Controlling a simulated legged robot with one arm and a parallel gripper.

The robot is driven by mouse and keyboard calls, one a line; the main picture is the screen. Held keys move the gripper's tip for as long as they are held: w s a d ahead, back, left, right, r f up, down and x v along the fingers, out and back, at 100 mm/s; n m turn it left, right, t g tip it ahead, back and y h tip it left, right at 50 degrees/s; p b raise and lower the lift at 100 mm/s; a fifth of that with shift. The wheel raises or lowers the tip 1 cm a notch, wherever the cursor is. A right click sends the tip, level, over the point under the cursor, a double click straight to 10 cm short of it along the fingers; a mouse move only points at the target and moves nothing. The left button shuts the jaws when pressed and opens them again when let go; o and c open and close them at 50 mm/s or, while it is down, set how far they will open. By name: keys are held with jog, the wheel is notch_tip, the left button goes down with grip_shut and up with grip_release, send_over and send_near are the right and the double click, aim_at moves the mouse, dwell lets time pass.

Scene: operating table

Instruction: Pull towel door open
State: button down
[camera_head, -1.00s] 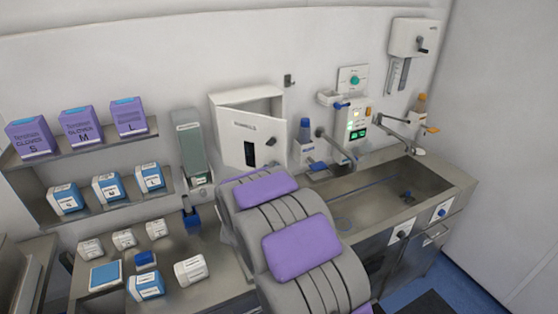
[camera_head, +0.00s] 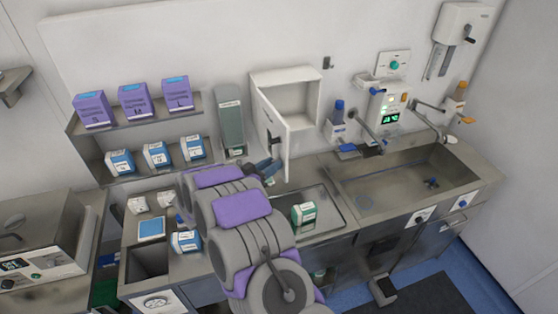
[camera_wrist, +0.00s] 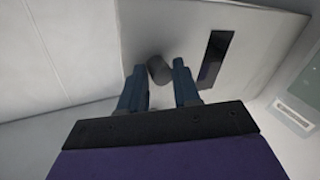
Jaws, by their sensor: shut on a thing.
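The white towel door (camera_head: 284,148) stands swung well out from its wall cabinet (camera_head: 285,73), and the pale inside of the cabinet shows. In the wrist view the door (camera_wrist: 252,62) fills the upper right, with a dark slot (camera_wrist: 214,58) and a round grey knob (camera_wrist: 158,68). My gripper (camera_wrist: 160,70) has its two blue-grey fingers on either side of the knob and is shut on it. In the head view my gripper (camera_head: 266,168) is at the door's lower part, partly hidden by my arm.
A shelf (camera_head: 140,121) with purple and blue boxes is left of the cabinet. A blue-capped bottle (camera_head: 338,125) and a sink (camera_head: 410,180) are to the right. A green-white box (camera_head: 304,214) rests in a metal tray below. Room in front of the cabinet is largely taken by my arm.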

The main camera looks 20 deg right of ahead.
jog(key=shift+w+a+r+t, duration=0.15)
jog(key=shift+w+a+r, duration=0.05)
jog(key=shift+a, duration=0.25)
jog(key=shift+w+a+r+t, duration=0.15)
jog(key=shift+a, duration=0.25)
jog(key=c, duration=1.1)
grip_release()
jog(key=shift+w+f, duration=0.1)
jog(key=shift+w, duration=0.05)
jog(key=shift+o, duration=0.8)
jog(key=shift+w+a+f, duration=0.1)
jog(key=shift+w+f, duration=0.05)
jog(key=shift+d+f, duration=0.15)
jog(key=shift+d, duration=0.05)
jog(key=b+v, duration=0.1)
jog(key=v, duration=1.6)
jog(key=shift+a, duration=0.3)
